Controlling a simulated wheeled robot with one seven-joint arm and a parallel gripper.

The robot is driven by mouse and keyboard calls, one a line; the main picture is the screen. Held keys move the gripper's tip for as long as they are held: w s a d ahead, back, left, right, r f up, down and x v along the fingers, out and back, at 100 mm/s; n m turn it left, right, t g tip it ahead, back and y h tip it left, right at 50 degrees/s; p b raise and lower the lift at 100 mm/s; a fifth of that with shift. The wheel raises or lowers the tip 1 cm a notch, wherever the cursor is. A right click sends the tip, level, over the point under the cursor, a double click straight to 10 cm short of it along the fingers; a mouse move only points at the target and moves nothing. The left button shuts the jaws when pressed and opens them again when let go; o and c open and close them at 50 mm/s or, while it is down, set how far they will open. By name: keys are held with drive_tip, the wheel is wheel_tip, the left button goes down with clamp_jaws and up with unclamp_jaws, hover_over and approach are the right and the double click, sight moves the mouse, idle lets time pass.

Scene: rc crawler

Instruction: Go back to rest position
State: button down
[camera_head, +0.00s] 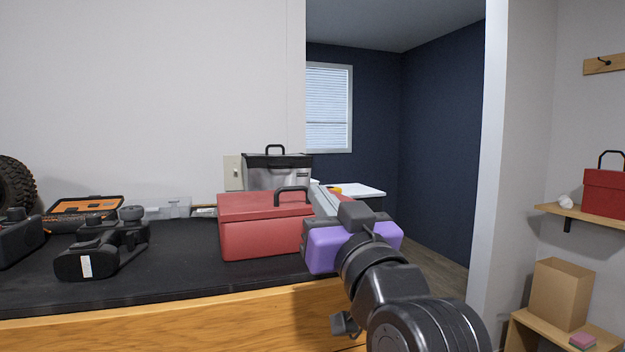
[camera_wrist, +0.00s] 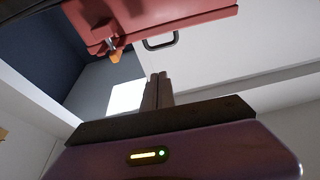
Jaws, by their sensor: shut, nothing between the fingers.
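My gripper (camera_wrist: 158,90) is shut and empty, its two dark fingers pressed together in the wrist view. In the head view its purple housing (camera_head: 322,250) is right beside the right end of a red toolbox (camera_head: 262,238), and its fingertips are hard to make out there. The toolbox sits closed on the workbench with its dark handle up. In the wrist view, red toolbox surface (camera_wrist: 150,22) with an orange latch (camera_wrist: 115,57) fills the top, apart from the fingers. My arm reaches in from the lower right.
The black-topped workbench (camera_head: 180,290) also holds a black-and-silver case (camera_head: 277,172), dark tools (camera_head: 100,250), an orange-and-black box (camera_head: 85,207) and a tire (camera_head: 15,185). A wall shelf (camera_head: 590,215) with another red box (camera_head: 605,192) and a cardboard box (camera_head: 560,292) stand at right.

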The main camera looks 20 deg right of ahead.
drive_tip(key=s+r+t, duration=0.2)
drive_tip(key=s+t, duration=0.1)
drive_tip(key=s, duration=0.2)
drive_tip(key=s+f+n+g+y, duration=0.1)
drive_tip(key=s+f, duration=0.4)
drive_tip(key=f, duration=0.4)
drive_tip(key=s+f+g, duration=0.1)
drive_tip(key=s+f, duration=0.4)
drive_tip(key=f, duration=0.5)
drive_tip(key=s+f+n+y, duration=0.1)
drive_tip(key=s+f, duration=0.3)
drive_tip(key=f, duration=0.5)
drive_tip(key=s+d+f+m+g+h, duration=0.1)
drive_tip(key=s+f+g, duration=0.3)
drive_tip(key=s+f, duration=0.6)
drive_tip(key=s+d+f+m+g+h, duration=0.15)
drive_tip(key=s+f+g, duration=0.4)
drive_tip(key=s, duration=0.95)
wheel_tip(320, 180, up, 15)
drive_tip(key=t+p, duration=0.2)
drive_tip(key=p, duration=1.4)
drive_tip(key=shift+w+f, duration=0.2)
drive_tip(key=shift+w, duration=0.05)
drive_tip(key=shift+d+n, duration=0.1)
drive_tip(key=shift+n, duration=0.15)
